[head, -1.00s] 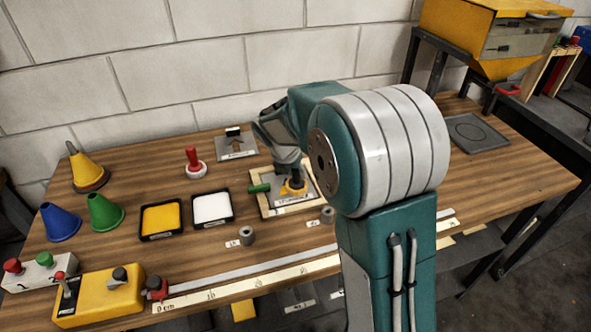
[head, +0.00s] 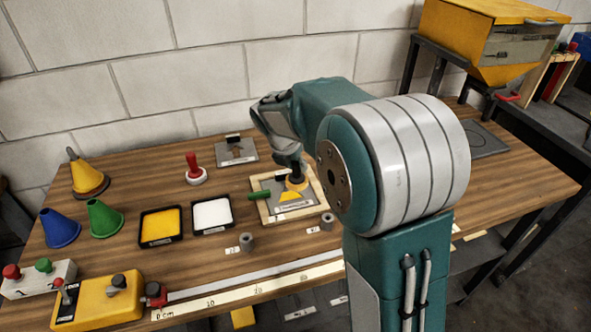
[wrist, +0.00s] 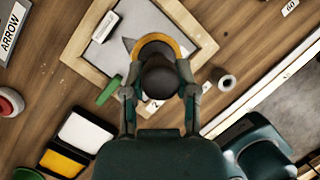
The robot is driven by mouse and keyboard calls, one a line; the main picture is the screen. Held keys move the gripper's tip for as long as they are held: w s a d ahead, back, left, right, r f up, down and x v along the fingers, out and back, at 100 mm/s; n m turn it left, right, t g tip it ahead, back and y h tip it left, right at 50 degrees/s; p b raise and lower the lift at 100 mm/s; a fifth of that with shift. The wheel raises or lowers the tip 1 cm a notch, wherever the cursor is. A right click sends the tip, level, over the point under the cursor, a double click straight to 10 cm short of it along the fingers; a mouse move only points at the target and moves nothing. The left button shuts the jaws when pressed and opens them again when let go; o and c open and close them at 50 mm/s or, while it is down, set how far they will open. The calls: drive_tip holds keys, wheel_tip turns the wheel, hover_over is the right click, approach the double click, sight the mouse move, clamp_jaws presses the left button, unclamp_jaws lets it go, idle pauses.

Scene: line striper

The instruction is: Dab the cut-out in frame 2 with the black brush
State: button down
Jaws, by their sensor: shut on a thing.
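My gripper (head: 294,168) is shut on the black brush (head: 297,181), a dark round-topped tool with a yellow rim. In the wrist view, my fingers (wrist: 159,88) sit either side of the brush (wrist: 158,68). The brush is over the right part of a grey stencil plate (head: 268,186) inside a wooden frame (head: 262,214); I cannot tell whether it touches. A dark pointed bit of the cut-out (wrist: 128,44) shows in the wrist view. The brush hides the rest.
A yellow paint tray (head: 160,241) and a white one (head: 212,229) stand left of the frame. A green handle (head: 259,195) lies at its left edge. A red-handled stamp (head: 194,170), an arrow plate (head: 237,158) and a small grey cylinder (head: 246,243) stand nearby.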

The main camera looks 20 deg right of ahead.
drive_tip(key=shift+w+r, duration=0.1)
drive_tip(key=shift+w+f, duration=1.55)
drive_tip(key=shift+f, duration=0.3)
drive_tip(key=shift+f, duration=0.45)
idle(0.3)
drive_tip(key=shift+r, duration=0.1)
drive_tip(key=shift+r, duration=2.2)
